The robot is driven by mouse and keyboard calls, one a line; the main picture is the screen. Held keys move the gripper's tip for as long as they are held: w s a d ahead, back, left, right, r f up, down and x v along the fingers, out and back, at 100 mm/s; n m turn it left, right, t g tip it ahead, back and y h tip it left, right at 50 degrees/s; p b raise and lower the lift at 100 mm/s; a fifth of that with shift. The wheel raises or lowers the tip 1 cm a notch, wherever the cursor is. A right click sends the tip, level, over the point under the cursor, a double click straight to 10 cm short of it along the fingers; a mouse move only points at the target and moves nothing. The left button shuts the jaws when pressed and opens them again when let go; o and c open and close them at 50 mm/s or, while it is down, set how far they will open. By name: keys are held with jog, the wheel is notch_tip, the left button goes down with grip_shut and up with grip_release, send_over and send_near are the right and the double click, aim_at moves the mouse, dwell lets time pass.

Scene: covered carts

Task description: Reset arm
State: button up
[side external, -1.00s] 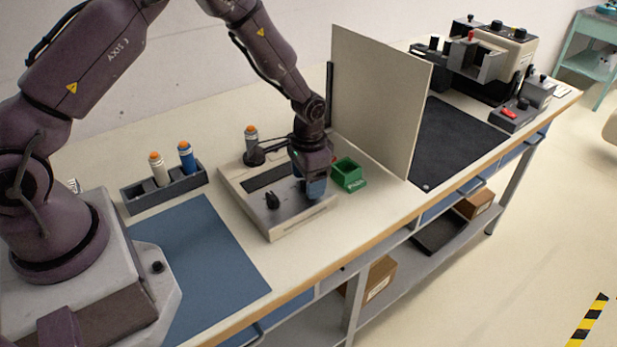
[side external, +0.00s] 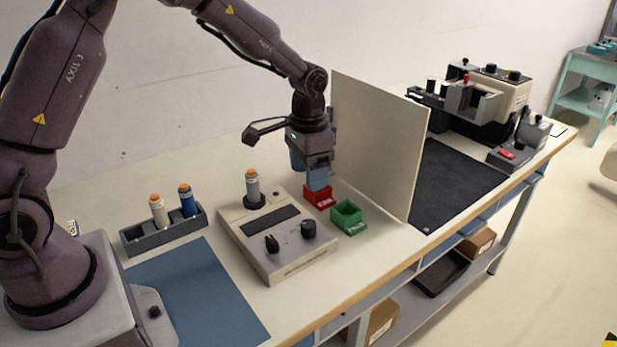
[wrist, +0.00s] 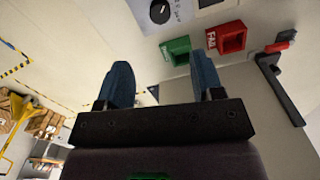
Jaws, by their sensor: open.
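My gripper (side external: 308,172) is raised above the work table, over the back right part of the tester box and near the red bin. In the wrist view its two blue fingers (wrist: 160,82) stand wide apart with nothing between them. The tester box (side external: 284,266) has a dark panel and two black knobs on top. A grey cylinder with an orange cap (side external: 252,186) stands upright in the round holder on the box.
A red bin (side external: 316,203) and a green bin (side external: 348,217) sit beside the box, in front of an upright beige panel (side external: 378,150). A rack (side external: 165,236) at left holds a white and a blue cylinder, both orange-capped. A blue mat (side external: 200,295) lies clear.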

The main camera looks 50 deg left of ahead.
jog(key=s+r+n+t, duration=0.1)
jog(key=s+r+t, duration=0.1)
jog(key=s+r, duration=0.7)
jog(key=s+d+r+n+t, duration=0.1)
jog(key=s+r+t, duration=0.2)
jog(key=s+r, duration=0.6)
jog(key=s, duration=0.5)
jog(key=shift+d+t, duration=0.25)
jog(key=shift+t, duration=0.05)
jog(key=shift+s, duration=0.1)
jog(key=shift+c, duration=0.2)
